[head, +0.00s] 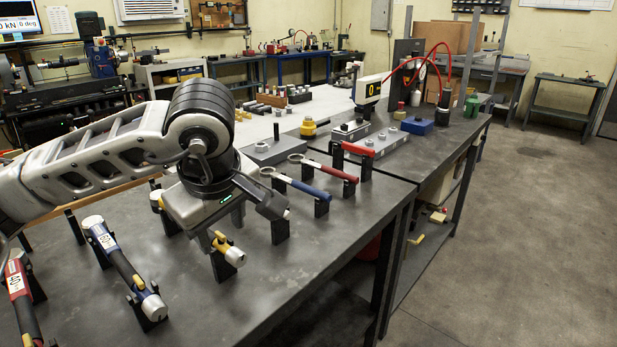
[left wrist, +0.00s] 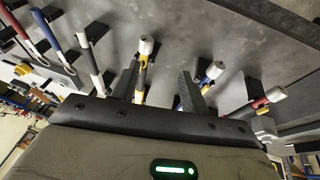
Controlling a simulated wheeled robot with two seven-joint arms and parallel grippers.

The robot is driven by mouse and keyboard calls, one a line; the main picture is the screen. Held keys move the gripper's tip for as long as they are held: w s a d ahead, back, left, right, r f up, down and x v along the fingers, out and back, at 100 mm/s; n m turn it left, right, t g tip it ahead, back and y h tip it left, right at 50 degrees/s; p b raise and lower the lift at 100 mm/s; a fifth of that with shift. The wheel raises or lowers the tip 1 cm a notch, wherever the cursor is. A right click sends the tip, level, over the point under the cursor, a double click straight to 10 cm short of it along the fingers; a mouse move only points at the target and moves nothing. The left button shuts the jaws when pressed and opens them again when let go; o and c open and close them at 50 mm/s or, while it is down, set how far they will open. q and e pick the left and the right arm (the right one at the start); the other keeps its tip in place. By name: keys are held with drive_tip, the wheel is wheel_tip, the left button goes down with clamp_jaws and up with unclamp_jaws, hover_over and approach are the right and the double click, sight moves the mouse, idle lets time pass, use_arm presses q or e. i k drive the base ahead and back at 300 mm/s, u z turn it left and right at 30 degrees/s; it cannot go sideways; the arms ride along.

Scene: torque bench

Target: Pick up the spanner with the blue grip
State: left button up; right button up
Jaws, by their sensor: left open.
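The spanner with the blue grip (head: 308,188) rests on dark stands on the near bench in the head view, its ring end toward the back left. A blue grip also shows at the upper left of the left wrist view (left wrist: 46,30). My left gripper (head: 245,225) is open, just left of this spanner and apart from it, over a yellow-and-white tool (head: 230,250). In the left wrist view that yellow-and-white tool (left wrist: 145,60) shows between the open fingers, with nothing visibly gripped. My right gripper is not in view.
A spanner with a red grip (head: 333,171) lies just right of the blue one, and a red-handled tool (head: 352,149) is beyond it. The bench's front right surface is clear.

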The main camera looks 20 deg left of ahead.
sight(310, 190)
drive_tip(key=i, duration=1.15)
